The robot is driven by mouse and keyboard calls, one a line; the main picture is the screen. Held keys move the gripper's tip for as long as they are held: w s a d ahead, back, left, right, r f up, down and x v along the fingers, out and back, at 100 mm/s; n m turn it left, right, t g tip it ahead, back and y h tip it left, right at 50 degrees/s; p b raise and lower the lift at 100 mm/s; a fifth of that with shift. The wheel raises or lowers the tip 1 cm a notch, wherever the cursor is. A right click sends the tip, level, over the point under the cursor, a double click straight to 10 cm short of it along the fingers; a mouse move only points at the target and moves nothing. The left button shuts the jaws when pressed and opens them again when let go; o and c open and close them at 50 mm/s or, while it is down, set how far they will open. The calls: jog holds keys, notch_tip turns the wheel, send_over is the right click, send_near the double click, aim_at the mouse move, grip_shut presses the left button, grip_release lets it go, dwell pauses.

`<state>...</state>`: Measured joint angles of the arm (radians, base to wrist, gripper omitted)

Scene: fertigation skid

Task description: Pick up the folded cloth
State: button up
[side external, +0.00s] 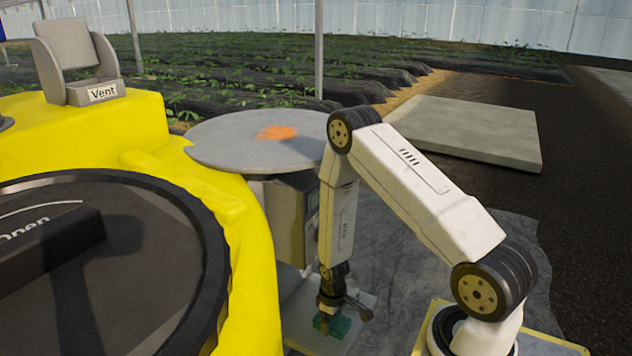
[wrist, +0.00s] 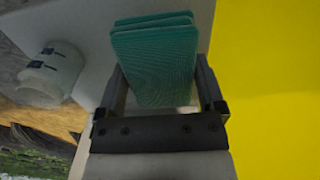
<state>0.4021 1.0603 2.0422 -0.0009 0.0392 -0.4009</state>
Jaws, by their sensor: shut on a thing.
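The folded cloth (wrist: 155,58) is green and layered. In the wrist view it sits between the two fingers of my gripper (wrist: 165,95), which are shut on it. In the side view my gripper (side external: 332,310) points down at a low pale plate, with the green cloth (side external: 340,326) at its tips. I cannot tell whether the cloth touches the plate or is just above it.
The pale plate (side external: 300,322) lies low beside the yellow tank (side external: 255,290). A whitish cylinder with dark marks (wrist: 50,75) stands left of the cloth in the wrist view. A round grey table (side external: 225,140) bearing an orange cloth (side external: 277,132) is above. A grey slab (side external: 470,135) lies behind.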

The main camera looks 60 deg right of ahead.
notch_tip(320, 180, up, 3)
jog(key=shift+f, duration=0.15)
jog(key=s, duration=1.9)
jog(key=shift+s+f, duration=0.2)
jog(key=shift+s, duration=0.1)
